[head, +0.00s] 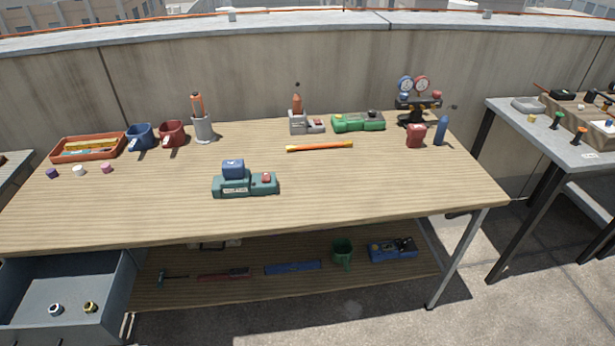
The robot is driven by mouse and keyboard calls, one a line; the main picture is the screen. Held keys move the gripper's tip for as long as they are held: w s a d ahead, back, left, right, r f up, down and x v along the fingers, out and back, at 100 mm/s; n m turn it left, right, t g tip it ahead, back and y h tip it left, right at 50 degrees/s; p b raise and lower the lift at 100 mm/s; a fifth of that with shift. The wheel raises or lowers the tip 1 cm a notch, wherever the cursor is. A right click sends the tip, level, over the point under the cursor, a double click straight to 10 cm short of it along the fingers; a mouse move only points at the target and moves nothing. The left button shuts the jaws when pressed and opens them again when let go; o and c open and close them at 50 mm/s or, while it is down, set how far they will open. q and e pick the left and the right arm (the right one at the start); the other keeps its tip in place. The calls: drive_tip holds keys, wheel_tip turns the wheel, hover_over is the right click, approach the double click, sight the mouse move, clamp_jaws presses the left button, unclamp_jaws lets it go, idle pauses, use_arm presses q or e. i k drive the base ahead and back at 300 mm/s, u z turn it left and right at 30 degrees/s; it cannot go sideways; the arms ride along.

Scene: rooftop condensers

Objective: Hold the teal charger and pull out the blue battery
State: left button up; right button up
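The teal charger (246,187) sits on the wooden table near its front middle. It has a pale label on its front and a small red part on top at its right. The blue battery (233,168) stands upright in the left part of the charger and sticks out above it. Its lower end is hidden inside the charger. Neither of my grippers shows in the head view.
The wooden table (390,185) is clear around the charger. An orange-yellow rod (319,147) lies behind right. A drawer (75,285) is open below left.

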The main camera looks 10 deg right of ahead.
sight(233, 169)
drive_tip(key=u, duration=0.75)
drive_tip(key=k, duration=0.15)
drive_tip(key=z, duration=1.35)
drive_tip(key=i, duration=1)
drive_tip(key=u, duration=0.95)
